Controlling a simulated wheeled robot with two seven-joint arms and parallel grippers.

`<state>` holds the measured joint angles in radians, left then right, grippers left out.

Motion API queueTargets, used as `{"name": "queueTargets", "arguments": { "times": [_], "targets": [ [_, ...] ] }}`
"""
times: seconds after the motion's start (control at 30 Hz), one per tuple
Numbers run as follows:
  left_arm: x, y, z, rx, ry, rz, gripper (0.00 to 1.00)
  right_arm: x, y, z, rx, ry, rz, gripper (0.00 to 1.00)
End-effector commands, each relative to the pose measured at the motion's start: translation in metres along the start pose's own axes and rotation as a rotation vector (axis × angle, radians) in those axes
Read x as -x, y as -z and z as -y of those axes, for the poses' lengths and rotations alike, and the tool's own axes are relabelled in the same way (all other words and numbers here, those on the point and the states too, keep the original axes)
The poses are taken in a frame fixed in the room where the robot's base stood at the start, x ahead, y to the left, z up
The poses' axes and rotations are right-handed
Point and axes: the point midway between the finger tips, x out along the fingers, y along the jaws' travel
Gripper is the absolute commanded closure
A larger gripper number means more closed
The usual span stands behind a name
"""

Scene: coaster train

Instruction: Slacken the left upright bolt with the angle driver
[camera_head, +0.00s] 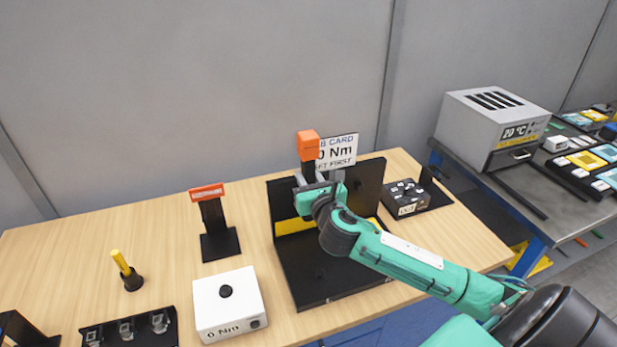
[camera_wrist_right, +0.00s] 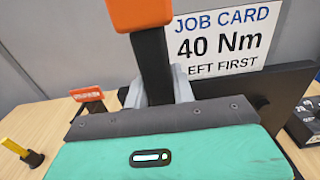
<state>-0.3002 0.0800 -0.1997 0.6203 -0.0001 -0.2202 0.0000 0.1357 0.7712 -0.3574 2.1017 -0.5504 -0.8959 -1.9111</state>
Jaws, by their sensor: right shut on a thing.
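The angle driver has an orange block (camera_head: 308,145) on top of a black body (camera_head: 308,172). My right gripper (camera_head: 317,185) is shut on the black body and holds it upright at the black fixture's back plate (camera_head: 368,183). In the right wrist view, the grey fingers (camera_wrist_right: 160,85) stand on both sides of the driver's black body (camera_wrist_right: 152,60), below the orange block (camera_wrist_right: 138,12). The driver's lower end and the left upright bolt are hidden behind my gripper and arm, so I cannot tell whether they touch. My left gripper is not in view.
A job card (camera_wrist_right: 222,42) reads 40 Nm, left first. An orange-labelled black stand (camera_head: 219,243), a white 0 Nm box (camera_head: 228,303), a yellow-handled tool (camera_head: 120,262) and a socket tray (camera_head: 130,331) are left. A black box (camera_head: 405,195) is right. Bare wood lies between them.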

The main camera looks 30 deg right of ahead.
Motion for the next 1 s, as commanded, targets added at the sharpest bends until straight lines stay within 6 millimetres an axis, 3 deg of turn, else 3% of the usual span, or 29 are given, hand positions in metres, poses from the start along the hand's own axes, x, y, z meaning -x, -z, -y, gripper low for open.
{"name": "queueTargets", "arguments": {
  "times": [1.0],
  "targets": [
    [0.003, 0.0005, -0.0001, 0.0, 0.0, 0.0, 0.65, -0.0106, -0.0041, 0.0, 0.0, 0.0, 0.007, 1.0]
  ]
}}
